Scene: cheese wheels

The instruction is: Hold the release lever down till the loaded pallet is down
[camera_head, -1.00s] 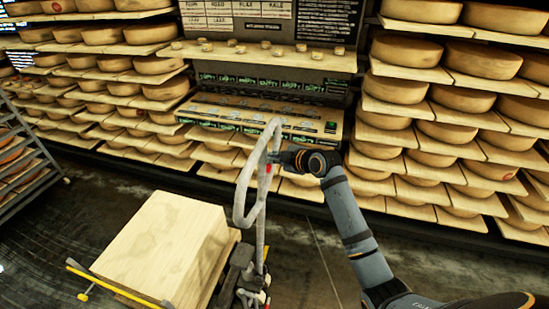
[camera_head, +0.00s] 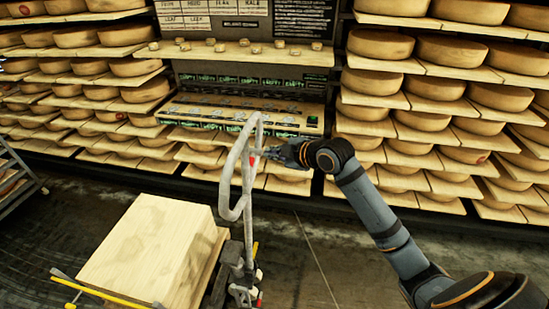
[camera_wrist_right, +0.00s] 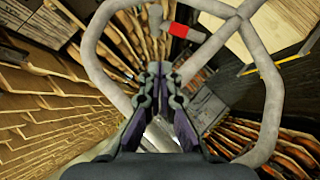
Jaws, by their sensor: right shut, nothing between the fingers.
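A pallet truck's grey looped handle (camera_head: 228,190) stands upright at the centre of the head view. A small lever with a red part (camera_head: 253,161) sits inside the loop. The red lever also shows near the top of the right wrist view (camera_wrist_right: 180,30). My right gripper (camera_head: 272,154) is just right of the handle, at about lever height. In the wrist view its fingers (camera_wrist_right: 160,70) are together and empty, with the lever beyond them. A large pale wooden block (camera_head: 150,245) rests low on the truck. The pallet's clearance from the floor cannot be told. My left gripper is not in view.
Shelves of cheese wheels (camera_head: 430,90) line the back on both sides. A counter with small cheeses (camera_head: 240,55) and a sloped display (camera_head: 240,112) stand between them. A metal rack (camera_head: 15,170) is at far left. Dark floor (camera_head: 315,260) is open right of the truck.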

